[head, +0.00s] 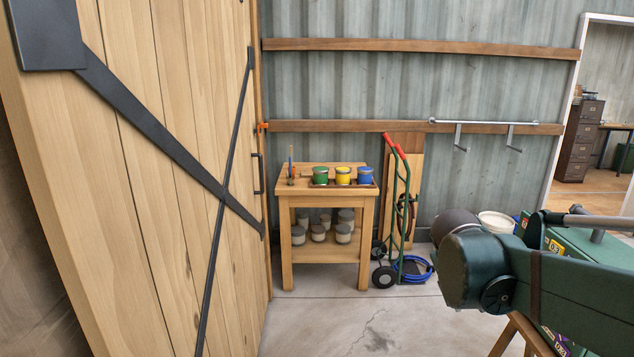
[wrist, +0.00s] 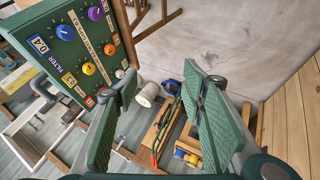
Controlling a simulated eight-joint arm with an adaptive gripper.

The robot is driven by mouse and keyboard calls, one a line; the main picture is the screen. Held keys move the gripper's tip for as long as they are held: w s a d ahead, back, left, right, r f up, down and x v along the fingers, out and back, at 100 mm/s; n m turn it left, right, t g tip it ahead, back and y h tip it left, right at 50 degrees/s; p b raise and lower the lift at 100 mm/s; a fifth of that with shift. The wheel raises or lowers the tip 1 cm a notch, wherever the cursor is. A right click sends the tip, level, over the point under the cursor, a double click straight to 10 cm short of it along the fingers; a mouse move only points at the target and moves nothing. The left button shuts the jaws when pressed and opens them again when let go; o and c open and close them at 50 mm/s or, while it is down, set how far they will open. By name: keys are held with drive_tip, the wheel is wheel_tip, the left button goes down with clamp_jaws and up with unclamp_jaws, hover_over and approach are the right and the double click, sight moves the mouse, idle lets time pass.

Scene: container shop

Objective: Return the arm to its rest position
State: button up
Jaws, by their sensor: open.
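My gripper (wrist: 163,82) shows in the wrist view, its two green padded fingers spread wide with nothing between them. In the head view my dark green arm (head: 585,290) reaches in from the right edge, over the floor in front of the hand truck; the gripper's fingers cannot be made out there. A green control panel (wrist: 72,42) with coloured knobs is at the upper left of the wrist view, beside the left finger and apart from it. Part of a green panel (head: 558,245) also shows behind my arm in the head view.
A wooden door (head: 150,180) with black straps fills the left. A wooden cart (head: 325,248) with green, yellow and blue cans stands by the wall. A hand truck (head: 397,215), blue hose (head: 412,270) and white bucket (head: 497,222) are right of it. The middle floor (head: 350,320) is clear.

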drive_tip(key=s+a+f+t+y, duration=0.1)
drive_tip(key=s+a+f+y, duration=0.1)
drive_tip(key=s+a, duration=0.5)
drive_tip(key=s+a+f+t+y, duration=0.1)
drive_tip(key=s+a+f+y, duration=0.2)
drive_tip(key=s+a, duration=0.4)
drive_tip(key=s+f, duration=0.1)
drive_tip(key=s, duration=0.3)
drive_tip(key=shift+a, duration=0.15)
drive_tip(key=shift+w, duration=0.1)
idle(2.0)
